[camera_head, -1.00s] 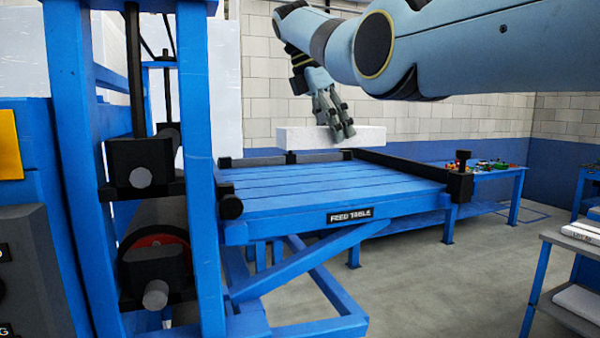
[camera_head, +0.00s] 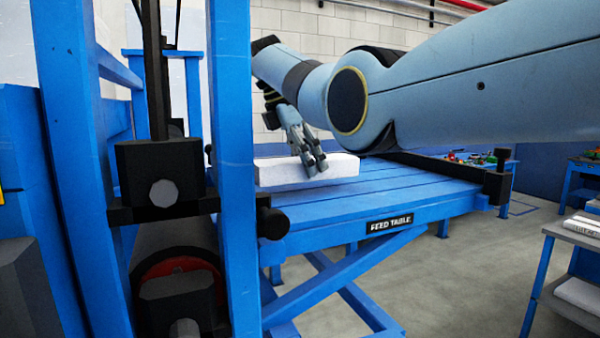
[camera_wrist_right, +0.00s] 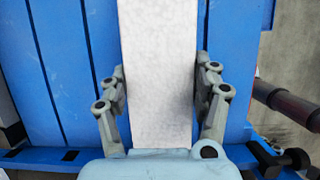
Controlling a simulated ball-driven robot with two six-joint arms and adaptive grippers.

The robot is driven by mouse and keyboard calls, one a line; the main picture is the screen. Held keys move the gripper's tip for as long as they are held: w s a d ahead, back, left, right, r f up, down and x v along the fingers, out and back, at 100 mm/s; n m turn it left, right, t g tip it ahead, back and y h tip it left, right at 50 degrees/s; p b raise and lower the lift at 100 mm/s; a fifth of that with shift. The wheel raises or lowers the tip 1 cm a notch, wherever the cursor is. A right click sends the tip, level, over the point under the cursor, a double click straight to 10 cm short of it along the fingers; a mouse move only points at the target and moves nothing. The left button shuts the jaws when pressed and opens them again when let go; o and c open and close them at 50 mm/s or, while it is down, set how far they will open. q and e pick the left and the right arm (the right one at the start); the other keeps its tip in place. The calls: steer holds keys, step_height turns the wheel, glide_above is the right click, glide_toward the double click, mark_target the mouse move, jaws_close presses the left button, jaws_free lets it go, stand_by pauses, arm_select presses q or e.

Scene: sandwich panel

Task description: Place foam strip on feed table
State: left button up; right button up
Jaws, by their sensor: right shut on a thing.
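The white foam strip (camera_head: 290,173) is at the left part of the blue feed table (camera_head: 400,205), low at its surface. I cannot tell whether it touches the boards. My right gripper (camera_head: 314,165) is shut on the foam strip from above. In the right wrist view the strip (camera_wrist_right: 158,75) runs between the two fingers of the right gripper (camera_wrist_right: 160,105), with the table boards (camera_wrist_right: 70,60) behind it. My left gripper is in neither view.
A blue frame with black blocks and rollers (camera_head: 160,180) stands at the table's left end. A dark rail (camera_head: 430,162) runs along the table's back edge. A grey shelf cart (camera_head: 575,245) stands at the right. The table's front and right part is bare.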

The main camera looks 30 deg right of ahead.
mark_target(305, 174)
step_height(305, 174, down, 3)
steer(key=shift+a+r, duration=0.1)
steer(key=shift+r, duration=0.1)
steer(key=shift+w+f, duration=0.1)
steer(key=shift+f, duration=0.05)
steer(key=o, duration=1)
steer(key=shift+f, duration=0.1)
steer(key=shift+o, duration=0.9)
steer(key=shift+r, duration=0.35)
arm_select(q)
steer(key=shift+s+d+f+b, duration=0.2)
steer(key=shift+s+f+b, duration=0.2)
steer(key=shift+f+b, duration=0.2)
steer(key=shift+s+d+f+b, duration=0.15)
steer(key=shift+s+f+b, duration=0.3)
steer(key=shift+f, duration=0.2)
arm_select(e)
steer(key=v, duration=1.1)
steer(key=shift+a+r, duration=0.15)
steer(key=shift+r, duration=0.15)
